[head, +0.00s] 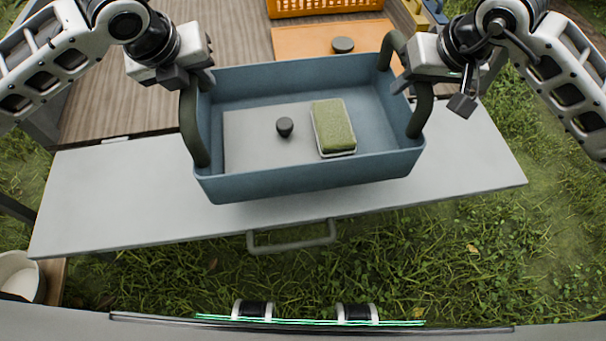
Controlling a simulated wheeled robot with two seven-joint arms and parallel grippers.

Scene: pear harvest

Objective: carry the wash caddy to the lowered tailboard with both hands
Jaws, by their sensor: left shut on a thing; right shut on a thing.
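The wash caddy (308,186) is a blue open tub with a dark handle at each end. It hangs roughly level over the pale grey lowered tailboard (110,205). A gap between the two seems to show, but I cannot tell how high the caddy is. Inside lie a green sponge (333,127) in a pale dish and a grey flat piece with a dark knob (285,126). My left gripper (197,80) is shut on the caddy's left handle. My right gripper (408,78) is shut on its right handle.
Behind the tailboard is a wooden bed (110,110) with an orange crate (325,8) and an orange board (300,40) with a dark knob. A pull handle (292,238) sticks out at the tailboard's front. A white bucket (18,277) stands lower left. Grass lies around.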

